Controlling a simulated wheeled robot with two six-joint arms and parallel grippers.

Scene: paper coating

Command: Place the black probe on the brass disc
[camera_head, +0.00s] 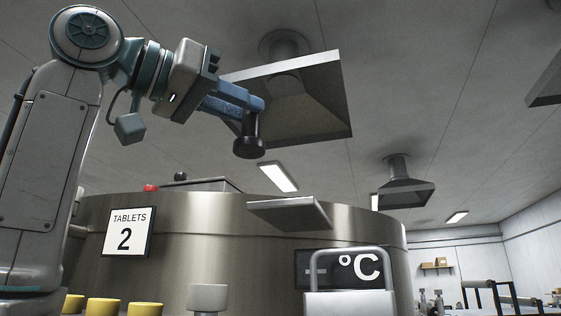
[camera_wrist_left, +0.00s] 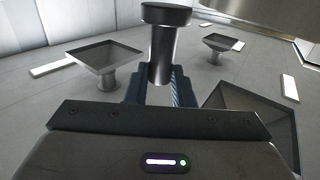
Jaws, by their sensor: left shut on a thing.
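My left gripper (camera_head: 252,103) is raised at the upper middle of the head view, its blue fingers shut on the black probe (camera_head: 249,147). The probe hangs upright below the fingertips with its wide round end down, in the air above the steel drum. In the left wrist view the probe (camera_wrist_left: 161,50) sticks out between the fingers, a dark metal cylinder with a wider end at the top of the picture. I cannot make out a brass disc in either view. My right gripper is in neither view.
A large steel drum (camera_head: 190,240) fills the lower middle, with a flat plate (camera_head: 290,213) jutting from it below the probe. A "TABLETS 2" sign (camera_head: 126,231) and a °C display (camera_head: 350,267) are on its side. Several yellow caps (camera_head: 100,306) stand at lower left. Ceiling hoods hang above.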

